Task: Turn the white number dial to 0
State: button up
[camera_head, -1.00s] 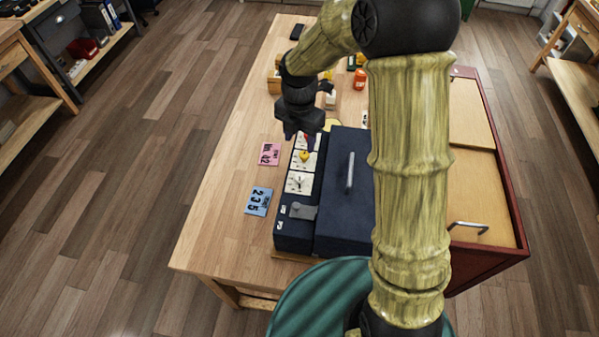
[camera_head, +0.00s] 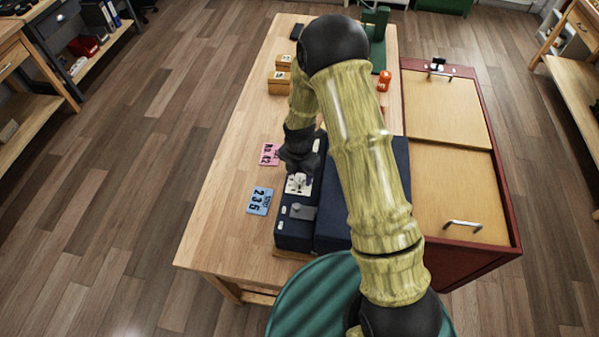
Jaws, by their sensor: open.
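The white number dial (camera_head: 297,187) sits on a white plate on top of the dark blue box (camera_head: 292,233), at the near end of a row of dials. My gripper (camera_head: 299,173) is open, pointing down at the far side of the white dial. It hides part of the dial, and I cannot tell whether the fingers touch it or what number it shows. The other dials in the row are hidden behind my gripper.
A grey lever (camera_head: 302,211) stands on the box just nearer than the dial. A blue card (camera_head: 260,201) and a pink card (camera_head: 268,154) lie left of the box. A red-framed cabinet (camera_head: 512,225) stands right. Bare tabletop (camera_head: 222,225) is free at left.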

jog(key=shift+f, duration=0.4)
jog(key=shift+c, duration=0.2)
jog(key=c, duration=0.9)
